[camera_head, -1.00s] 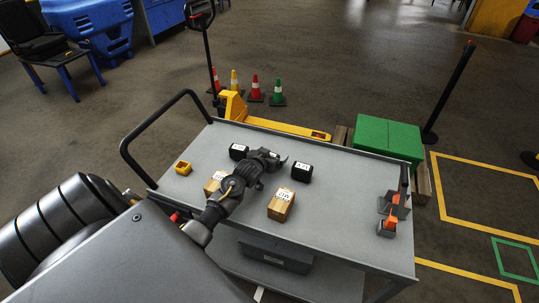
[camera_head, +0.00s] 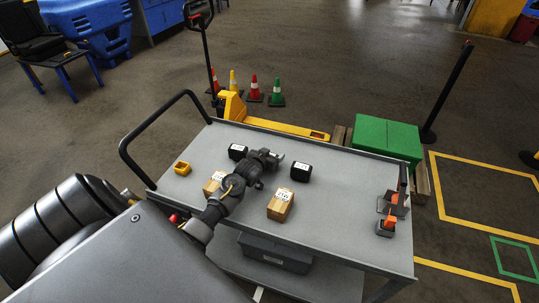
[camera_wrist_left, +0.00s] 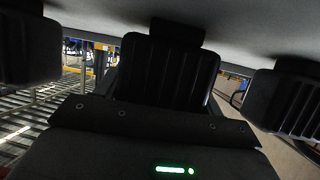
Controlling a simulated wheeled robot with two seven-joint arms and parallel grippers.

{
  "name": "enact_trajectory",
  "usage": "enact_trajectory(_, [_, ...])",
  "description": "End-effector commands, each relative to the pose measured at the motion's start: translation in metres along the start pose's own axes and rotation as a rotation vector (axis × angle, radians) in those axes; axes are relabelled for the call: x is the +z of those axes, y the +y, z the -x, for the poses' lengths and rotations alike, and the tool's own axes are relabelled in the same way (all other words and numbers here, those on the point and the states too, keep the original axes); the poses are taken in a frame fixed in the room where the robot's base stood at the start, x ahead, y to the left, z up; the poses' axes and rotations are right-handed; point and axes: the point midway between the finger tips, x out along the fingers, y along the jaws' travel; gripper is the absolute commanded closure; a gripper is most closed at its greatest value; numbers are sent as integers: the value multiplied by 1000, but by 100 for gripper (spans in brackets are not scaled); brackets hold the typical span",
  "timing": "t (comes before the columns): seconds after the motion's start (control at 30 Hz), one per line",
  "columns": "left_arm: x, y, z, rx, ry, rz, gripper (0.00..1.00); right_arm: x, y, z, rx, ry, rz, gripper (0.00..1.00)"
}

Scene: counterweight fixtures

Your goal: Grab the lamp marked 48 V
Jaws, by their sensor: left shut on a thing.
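My left gripper (camera_head: 276,160) is over the middle of the grey cart top, between two black labelled blocks. It is shut on a dark thing mostly hidden by the gripper in the head view. In the left wrist view a dark ribbed block (camera_wrist_left: 168,72) stands in the middle, close in front of the gripper body. One black block (camera_head: 238,152) is left of the gripper and another black block (camera_head: 301,172) is right of it, both with white labels. I cannot read 48 V on any label. My right gripper is not in view.
The cart top (camera_head: 340,215) also holds a small yellow open box (camera_head: 182,168), two tan labelled boxes (camera_head: 281,205) (camera_head: 213,184) and two grey-and-orange pieces (camera_head: 388,225) at the right. A black handle (camera_head: 160,125) rises at the left. The cart's right middle is clear.

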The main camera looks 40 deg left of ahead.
Motion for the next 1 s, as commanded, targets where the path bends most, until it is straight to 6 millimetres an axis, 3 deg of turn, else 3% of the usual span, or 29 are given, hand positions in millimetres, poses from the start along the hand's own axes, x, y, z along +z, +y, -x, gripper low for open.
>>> enact_trajectory(0.17, [-8,0,2,0,5,0,62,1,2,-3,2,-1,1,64])
enact_trajectory(0.33, [-32,-1,14,0,8,-2,62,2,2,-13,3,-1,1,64])
enact_trajectory(0.6, [-68,-18,86,-2,5,-6,62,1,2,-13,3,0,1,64])
enact_trajectory(0.8, [-68,-33,134,-2,1,-5,62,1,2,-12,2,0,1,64])
enact_trajectory(1.0, [-70,-42,163,-2,1,-2,62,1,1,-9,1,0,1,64])
